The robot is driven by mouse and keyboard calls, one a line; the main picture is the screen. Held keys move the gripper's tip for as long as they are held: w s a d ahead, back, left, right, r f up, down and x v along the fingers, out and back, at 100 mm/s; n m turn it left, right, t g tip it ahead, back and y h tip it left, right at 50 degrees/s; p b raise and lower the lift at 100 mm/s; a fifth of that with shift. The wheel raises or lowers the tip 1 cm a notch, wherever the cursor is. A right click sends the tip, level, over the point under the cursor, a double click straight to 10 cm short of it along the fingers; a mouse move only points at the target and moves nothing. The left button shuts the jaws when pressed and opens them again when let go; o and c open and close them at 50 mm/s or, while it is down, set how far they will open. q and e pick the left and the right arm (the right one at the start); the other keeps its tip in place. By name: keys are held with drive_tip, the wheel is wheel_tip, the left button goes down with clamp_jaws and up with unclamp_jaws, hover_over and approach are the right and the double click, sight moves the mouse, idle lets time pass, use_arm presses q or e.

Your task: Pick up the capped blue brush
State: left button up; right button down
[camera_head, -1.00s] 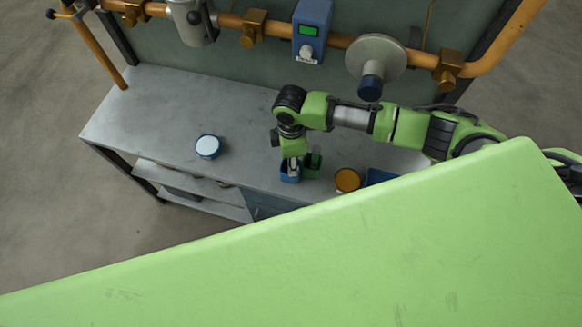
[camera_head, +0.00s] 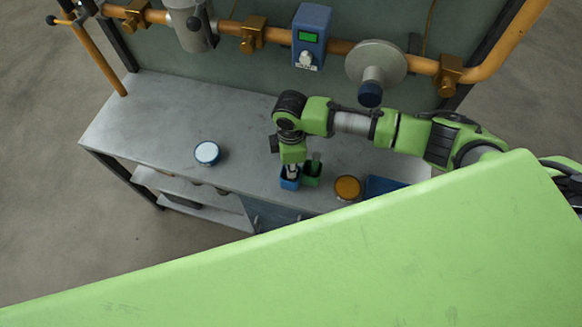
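My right arm comes in from the right over the bench, and its gripper (camera_head: 292,171) points down at a small blue container (camera_head: 289,184). The fingertips are at or inside its opening, too small to tell whether they are open or shut. A green container (camera_head: 313,172) with something green upright in it stands just to the right of the blue one. I cannot make out the capped blue brush clearly; the fingers and container may hide it. My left gripper is not in view.
A blue jar with a white top (camera_head: 207,153) stands left on the grey bench (camera_head: 150,112). An orange-lidded jar (camera_head: 347,188) and a blue tray (camera_head: 384,185) are at right. Pipes, a valve wheel (camera_head: 375,66) and a blue box (camera_head: 311,36) line the back. The left bench is mostly clear.

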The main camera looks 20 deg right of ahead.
drive_tip(key=shift+r, duration=0.35)
drive_tip(key=s+a+r+b, duration=0.4)
drive_tip(key=s+a+r, duration=0.6)
drive_tip(key=r, duration=0.1)
drive_tip(key=shift+r, duration=0.3)
idle(1.7)
